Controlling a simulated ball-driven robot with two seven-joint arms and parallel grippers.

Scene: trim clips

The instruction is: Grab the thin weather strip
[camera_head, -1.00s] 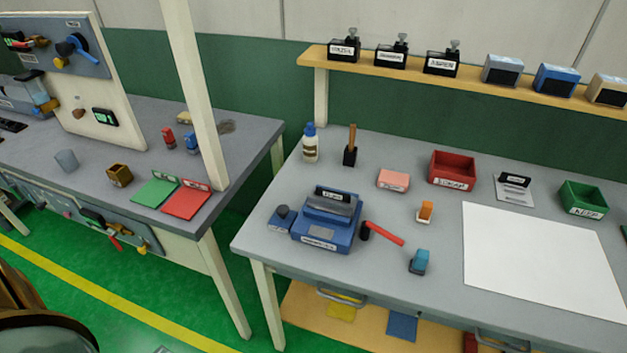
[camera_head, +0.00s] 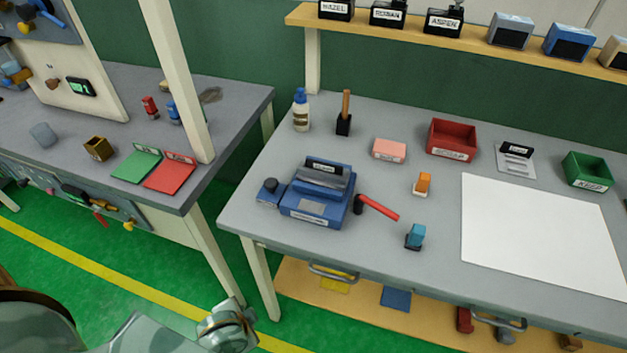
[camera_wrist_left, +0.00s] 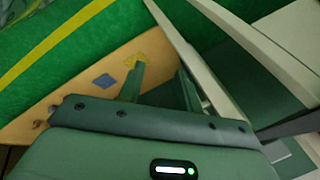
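I cannot make out a thin weather strip in either view. My left arm (camera_head: 225,328) enters at the bottom of the head view, low in front of the workbench's near edge; its fingers cannot be made out there. In the left wrist view my left gripper (camera_wrist_left: 160,74) has its two green fingers apart with nothing held between them. Beyond the fingers are the tan lower shelf (camera_wrist_left: 85,85) and pale bench legs. My right gripper is in neither view.
The grey workbench (camera_head: 400,273) holds a blue device (camera_head: 318,195), a red-handled tool (camera_head: 379,207), a teal block (camera_head: 415,236), a white sheet (camera_head: 540,235), a red bin (camera_head: 451,139) and a green bin (camera_head: 587,171). A second bench (camera_head: 225,100) stands left, across a floor gap.

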